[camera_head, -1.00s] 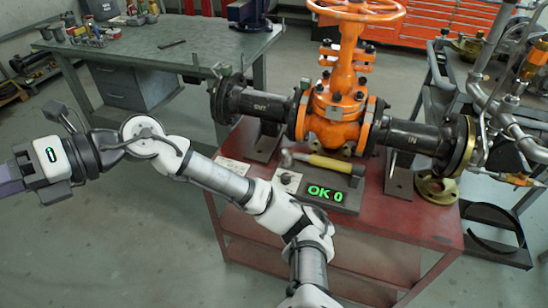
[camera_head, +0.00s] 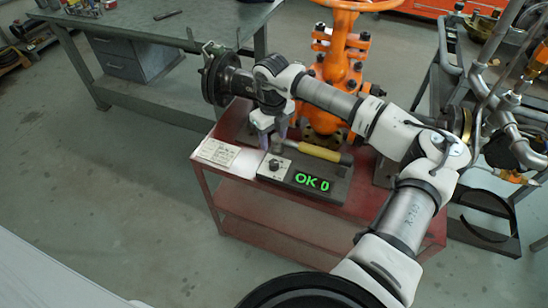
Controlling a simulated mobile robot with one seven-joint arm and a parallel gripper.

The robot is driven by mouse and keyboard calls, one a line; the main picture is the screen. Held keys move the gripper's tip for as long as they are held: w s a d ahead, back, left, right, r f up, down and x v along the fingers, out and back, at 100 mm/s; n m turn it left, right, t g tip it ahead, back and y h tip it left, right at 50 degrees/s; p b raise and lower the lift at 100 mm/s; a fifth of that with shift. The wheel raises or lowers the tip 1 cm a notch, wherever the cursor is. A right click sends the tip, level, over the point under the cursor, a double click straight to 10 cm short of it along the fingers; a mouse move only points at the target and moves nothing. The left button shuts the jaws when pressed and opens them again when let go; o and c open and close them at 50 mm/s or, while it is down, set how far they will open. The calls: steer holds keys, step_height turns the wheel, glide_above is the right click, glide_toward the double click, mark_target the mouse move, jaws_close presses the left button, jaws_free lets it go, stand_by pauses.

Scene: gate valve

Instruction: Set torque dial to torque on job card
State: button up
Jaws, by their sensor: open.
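The torque dial (camera_head: 273,165) is a small dark knob on a pale plate at the left end of a dark tester box. The box's display (camera_head: 311,182) reads "OK 0" in green. The job card (camera_head: 217,151) lies flat on the red cart, left of the box; its writing is too small to read. My gripper (camera_head: 276,143) is open and points down, just above and behind the dial in the picture. Whether a fingertip touches the dial or the box cannot be told. A yellow-handled tool (camera_head: 318,152) lies along the back of the box, right of my gripper.
The orange gate valve (camera_head: 336,75) stands behind the box on the red cart (camera_head: 275,205), partly hidden by my arm. A grey workbench (camera_head: 165,20) stands back left. A pipe rack (camera_head: 480,75) stands at the right. The floor at left is clear.

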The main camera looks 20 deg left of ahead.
mark_target(274, 162)
step_height(274, 162, down, 11)
steer(key=shift+w+f+p, duration=0.1)
steer(key=shift+p, duration=1.05)
steer(key=c, duration=1)
steer(key=shift+o, duration=0.2)
